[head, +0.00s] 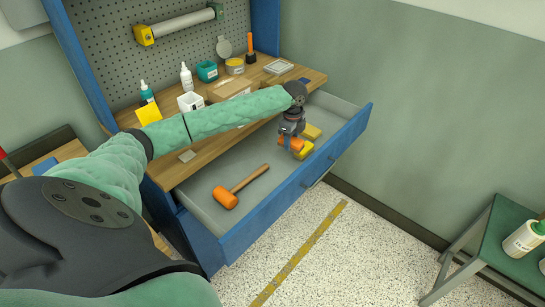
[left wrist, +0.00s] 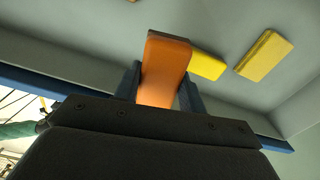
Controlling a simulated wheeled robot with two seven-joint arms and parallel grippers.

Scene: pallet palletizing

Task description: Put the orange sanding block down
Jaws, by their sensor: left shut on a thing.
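The orange sanding block (left wrist: 164,66) is between the fingers of my left gripper (left wrist: 160,88) in the left wrist view. In the head view the left gripper (head: 291,139) is over the right part of the open drawer (head: 222,221), and the orange block (head: 293,143) shows at its fingertips. The gripper is shut on the block. Whether the block touches the drawer floor I cannot tell. Two yellow blocks (head: 304,150) (head: 312,132) lie in the drawer close to it. My right gripper is not in view.
An orange-headed mallet (head: 228,197) lies in the drawer's left part, with bare floor around it. The workbench top (head: 178,171) above holds bottles, a cardboard box (head: 232,88), tins and a yellow pad (head: 148,113). A green-topped stand (head: 510,235) is at the right.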

